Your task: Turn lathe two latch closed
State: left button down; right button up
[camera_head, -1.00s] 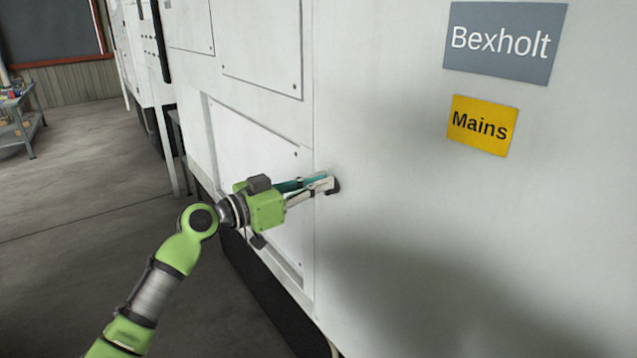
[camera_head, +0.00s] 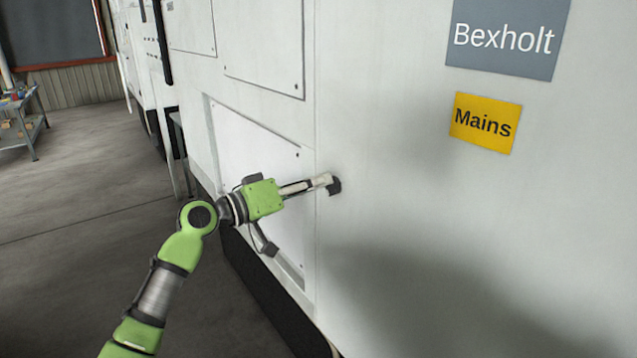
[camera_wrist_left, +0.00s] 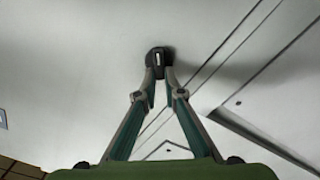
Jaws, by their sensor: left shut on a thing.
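The latch (camera_head: 334,186) is a small black fitting on the white machine side, just right of a panel seam. In the left wrist view the latch (camera_wrist_left: 156,56) shows a pale slot or mark on its dark face. My left gripper (camera_head: 328,181) comes in from the left, its fingertips at the latch. In the left wrist view the two teal-lined fingers of the left gripper (camera_wrist_left: 160,75) close in on the latch from both sides and are shut on it. Part of the latch is hidden behind the fingertips. My right gripper is not in view.
The machine side carries a grey Bexholt sign (camera_head: 505,38) and a yellow Mains sign (camera_head: 485,123). A recessed panel (camera_head: 255,150) lies left of the latch. A cart (camera_head: 22,125) stands at far left. The floor (camera_head: 80,240) there is open.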

pick_arm(q)
jog(key=n+p, duration=0.1)
jog(key=n, duration=0.2)
jog(key=n+p, duration=0.1)
jog(key=n, duration=0.2)
jog(key=f+n+p, duration=0.1)
jog(key=n+p, duration=0.1)
jog(key=n, duration=0.2)
jog(key=shift+w+a, duration=0.25)
jog(key=shift+w, duration=0.05)
jog(key=shift+f+n, duration=0.1)
jog(key=shift+n, duration=0.2)
jog(key=c, duration=2.1)
grip_release()
jog(key=shift+c, duration=0.2)
jog(key=v, duration=1.2)
